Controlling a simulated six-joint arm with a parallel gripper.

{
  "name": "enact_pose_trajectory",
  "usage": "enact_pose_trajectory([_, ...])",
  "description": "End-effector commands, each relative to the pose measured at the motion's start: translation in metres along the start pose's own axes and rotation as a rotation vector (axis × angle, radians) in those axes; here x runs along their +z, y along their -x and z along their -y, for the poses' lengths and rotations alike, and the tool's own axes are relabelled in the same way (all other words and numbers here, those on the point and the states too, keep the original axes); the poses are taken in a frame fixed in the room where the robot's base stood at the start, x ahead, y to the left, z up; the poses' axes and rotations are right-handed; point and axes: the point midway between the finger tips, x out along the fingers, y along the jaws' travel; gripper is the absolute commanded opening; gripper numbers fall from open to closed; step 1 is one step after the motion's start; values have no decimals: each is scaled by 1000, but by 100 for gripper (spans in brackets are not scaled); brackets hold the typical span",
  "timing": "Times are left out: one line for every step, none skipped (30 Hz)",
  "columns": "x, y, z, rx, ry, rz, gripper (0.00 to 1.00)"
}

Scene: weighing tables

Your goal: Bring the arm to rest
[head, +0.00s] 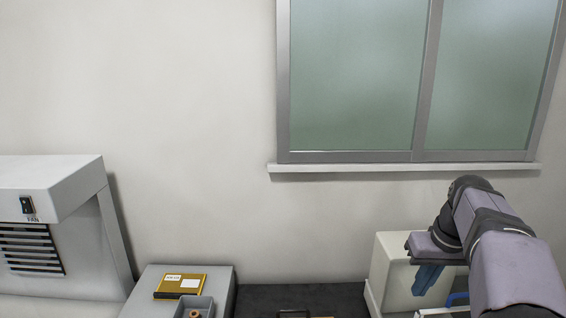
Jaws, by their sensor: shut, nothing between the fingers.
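My arm (500,250) reaches in from the lower right corner of the head view. My gripper (425,284) hangs at its end with its blue fingers pointing down. The fingers are shut and hold nothing. They are in front of a cream-coloured box (390,262) at the right, and I cannot tell how far apart they are from it.
A grey unit (52,185) with a fan switch and vent stands at the left. A grey block (222,285) carries a yellow box (180,284) and a small grey tray (207,310) holding a brown ring. A dark surface (260,298) lies between. A frosted window (350,75) is behind.

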Motion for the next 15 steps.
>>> enact_pose_trajectory([12,-14,17,-3,3,23,0])
enact_pose_trajectory([19,-22,25,-3,3,33,0])
enact_pose_trajectory([29,-32,36,-2,2,47,0])
enact_pose_trajectory([37,-39,44,-2,0,59,0])
enact_pose_trajectory([45,-46,52,-2,2,69,0])
enact_pose_trajectory([58,-56,61,1,2,83,0])
enact_pose_trajectory([67,-63,68,3,2,93,0])
enact_pose_trajectory([77,-70,76,4,5,103,0])
enact_pose_trajectory([90,-79,84,7,6,116,0])
enact_pose_trajectory([102,-86,91,9,8,127,0])
enact_pose_trajectory([113,-92,97,12,11,137,0])
enact_pose_trajectory([128,-100,104,15,14,149,0])
enact_pose_trajectory([139,-106,110,18,17,158,0])
enact_pose_trajectory([150,-111,114,20,19,166,0])
enact_pose_trajectory([165,-118,120,24,23,177,0])
